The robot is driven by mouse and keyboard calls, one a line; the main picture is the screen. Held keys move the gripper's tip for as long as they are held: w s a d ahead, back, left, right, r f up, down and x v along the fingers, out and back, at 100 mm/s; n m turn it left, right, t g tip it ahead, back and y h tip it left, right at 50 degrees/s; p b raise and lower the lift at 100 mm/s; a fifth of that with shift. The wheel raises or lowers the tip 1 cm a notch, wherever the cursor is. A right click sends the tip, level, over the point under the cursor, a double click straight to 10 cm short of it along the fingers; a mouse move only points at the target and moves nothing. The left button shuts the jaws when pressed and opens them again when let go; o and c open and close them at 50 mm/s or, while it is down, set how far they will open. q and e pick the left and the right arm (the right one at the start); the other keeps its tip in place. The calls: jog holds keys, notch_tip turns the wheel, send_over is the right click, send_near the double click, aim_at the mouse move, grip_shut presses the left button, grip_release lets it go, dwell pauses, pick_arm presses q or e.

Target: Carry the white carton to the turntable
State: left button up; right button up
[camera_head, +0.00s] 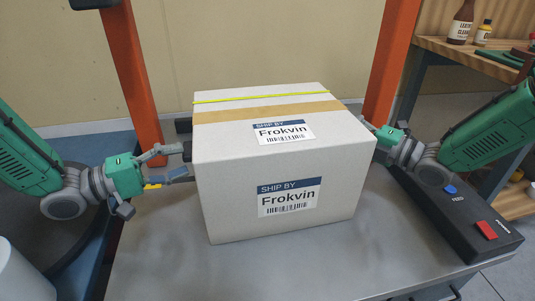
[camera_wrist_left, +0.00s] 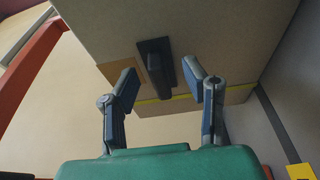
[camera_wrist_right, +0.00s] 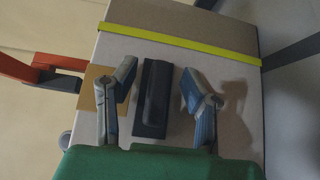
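The white carton (camera_head: 225,190), with Frokvin labels, brown tape and a yellow strap, stands upright on a grey metal table (camera_head: 160,260). My left gripper (camera_head: 177,163) is open at the carton's left side. In the left wrist view, a black handle (camera_wrist_left: 155,68) on the carton lies ahead of its parted fingers. My right gripper (camera_head: 377,130) is partly hidden behind the carton's right side. In the right wrist view its fingers are open on either side of another black handle (camera_wrist_right: 153,95), not closed on it. A dark round surface on a blue base (camera_head: 92,215) at left may be the turntable; I cannot tell.
A black control box (camera_head: 440,210) with a blue and a red button lies at the table's right. Orange posts (camera_head: 137,90) stand behind the carton. A wooden shelf (camera_head: 450,48) with bottles is at the back right. The table's front left is bare.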

pick_arm(q)
jog(key=d, duration=0.3)
jog(key=shift+w+r, duration=0.15)
jog(key=shift+w, duration=0.2)
pick_arm(e)
jog(key=shift+w+d+f, duration=0.15)
jog(key=shift+w, duration=0.35)
pick_arm(q)
jog(key=shift+a, duration=0.6)
pick_arm(e)
jog(key=shift+a, duration=0.6)
pick_arm(q)
jog(key=shift+a, duration=0.15)
grip_shut()
pick_arm(e)
jog(key=shift+a, duration=0.15)
grip_shut()
pick_arm(q)
jog(key=shift+d, duration=0.2)
pick_arm(e)
jog(key=shift+d, duration=0.2)
pick_arm(q)
jog(key=shift+d, duration=0.15)
pick_arm(e)
jog(key=shift+d+r, duration=0.1)
jog(key=shift+r, duration=0.1)
pick_arm(q)
jog(key=shift+r, duration=0.1)
pick_arm(e)
jog(key=shift+r, duration=0.15)
